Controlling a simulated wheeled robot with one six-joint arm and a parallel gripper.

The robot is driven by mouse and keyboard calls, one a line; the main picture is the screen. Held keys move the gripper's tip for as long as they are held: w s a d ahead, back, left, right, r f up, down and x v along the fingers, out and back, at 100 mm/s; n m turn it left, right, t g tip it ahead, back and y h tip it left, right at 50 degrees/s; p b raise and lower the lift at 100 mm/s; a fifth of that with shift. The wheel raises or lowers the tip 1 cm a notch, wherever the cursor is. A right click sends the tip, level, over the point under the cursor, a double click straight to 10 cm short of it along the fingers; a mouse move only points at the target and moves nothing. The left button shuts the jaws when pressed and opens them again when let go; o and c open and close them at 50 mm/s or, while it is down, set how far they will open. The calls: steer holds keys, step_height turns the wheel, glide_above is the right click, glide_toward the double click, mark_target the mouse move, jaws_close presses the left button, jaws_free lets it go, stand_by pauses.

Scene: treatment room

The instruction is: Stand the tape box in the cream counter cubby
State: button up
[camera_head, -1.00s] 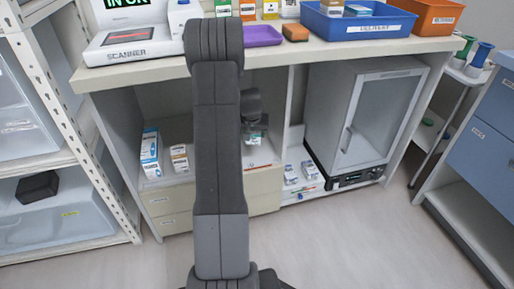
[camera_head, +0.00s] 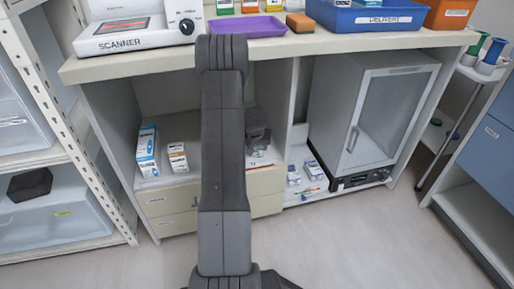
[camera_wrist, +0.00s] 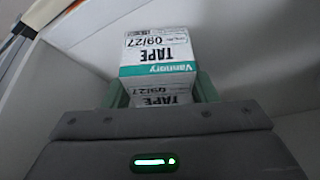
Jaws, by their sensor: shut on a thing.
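The tape box (camera_wrist: 160,52), white with a teal band, is between the fingers of my gripper (camera_wrist: 162,92) in the wrist view, its lettering upside down. My gripper is shut on it. In the head view my gripper (camera_head: 258,142) is at the open front of the cream counter's left cubby (camera_head: 192,178), mostly behind my arm. I cannot make out the tape box there. Pale walls surround the box in the wrist view; I cannot tell whether it touches anything.
A blue-white box (camera_head: 147,152) and a smaller white box (camera_head: 178,158) stand at the cubby's left. Drawers (camera_head: 172,204) lie below. A glass-door cabinet (camera_head: 375,120) and small packets (camera_head: 310,170) fill the right bay. A scanner (camera_head: 130,35) and blue tray (camera_head: 366,18) are on the counter.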

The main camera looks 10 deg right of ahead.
steer(key=shift+r, duration=0.15)
steer(key=o, duration=1.1)
steer(key=shift+f, duration=0.2)
steer(key=shift+r, duration=0.1)
steer(key=shift+r, duration=0.3)
steer(key=p+v, duration=0.3)
steer(key=v, duration=0.8)
steer(key=shift+s+r+p, duration=0.15)
steer(key=shift+r+p, duration=0.1)
steer(key=shift+p, duration=0.1)
steer(key=shift+a, duration=0.1)
